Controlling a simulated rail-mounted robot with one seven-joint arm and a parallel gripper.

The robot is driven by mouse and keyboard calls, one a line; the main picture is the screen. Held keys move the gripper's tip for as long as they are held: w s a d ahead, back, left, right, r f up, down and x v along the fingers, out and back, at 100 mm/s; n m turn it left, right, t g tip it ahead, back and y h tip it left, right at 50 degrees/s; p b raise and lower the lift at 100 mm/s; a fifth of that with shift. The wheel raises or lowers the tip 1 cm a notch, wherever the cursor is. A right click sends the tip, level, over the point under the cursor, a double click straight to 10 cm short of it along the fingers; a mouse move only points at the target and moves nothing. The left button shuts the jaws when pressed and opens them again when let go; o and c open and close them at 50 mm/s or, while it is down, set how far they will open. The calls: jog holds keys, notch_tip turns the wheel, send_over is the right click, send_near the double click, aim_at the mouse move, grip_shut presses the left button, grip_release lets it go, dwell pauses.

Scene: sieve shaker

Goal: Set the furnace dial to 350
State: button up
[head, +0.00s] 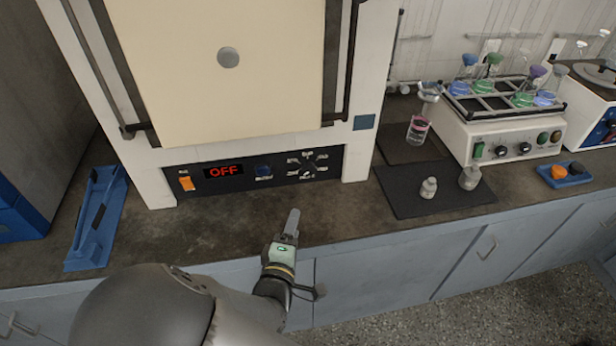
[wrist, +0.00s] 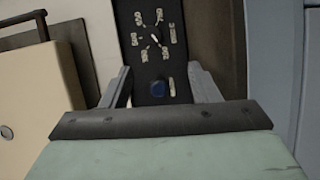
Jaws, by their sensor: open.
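The furnace (head: 155,160) stands at the back left, with a dark control panel along its lower front. The furnace dial (head: 307,168) is a small dark knob at the panel's right, ringed by pale labels too small to read. The dial (wrist: 154,38) also shows in the wrist view, with a light pointer mark whose setting I cannot tell. The panel's display (head: 223,171) reads OFF in red. My gripper (head: 292,220) is in front of and below the panel, apart from the dial. In the wrist view my gripper (wrist: 159,70) is open and empty, its fingers towards the panel.
An orange switch (head: 186,183) and a blue knob (head: 264,169) share the panel; the blue knob (wrist: 159,88) shows between my fingers. A blue tray (head: 95,220) lies left. A shaker with flasks (head: 510,135) and dark mats (head: 445,200) are right. Bench before the furnace is clear.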

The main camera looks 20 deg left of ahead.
aim_at(308, 172)
jog(key=shift+a+r+n+t, duration=0.1)
jog(key=shift+r+n+t, duration=0.2)
jog(key=shift+t, duration=0.1)
jog(key=w, duration=0.5)
jog(key=w+a+p, duration=0.1)
jog(key=w, duration=0.5)
jog(key=w+p, duration=0.1)
jog(key=w, duration=0.5)
jog(key=shift+a, duration=0.2)
jog(key=shift+s, duration=0.1)
jog(key=c, duration=1)
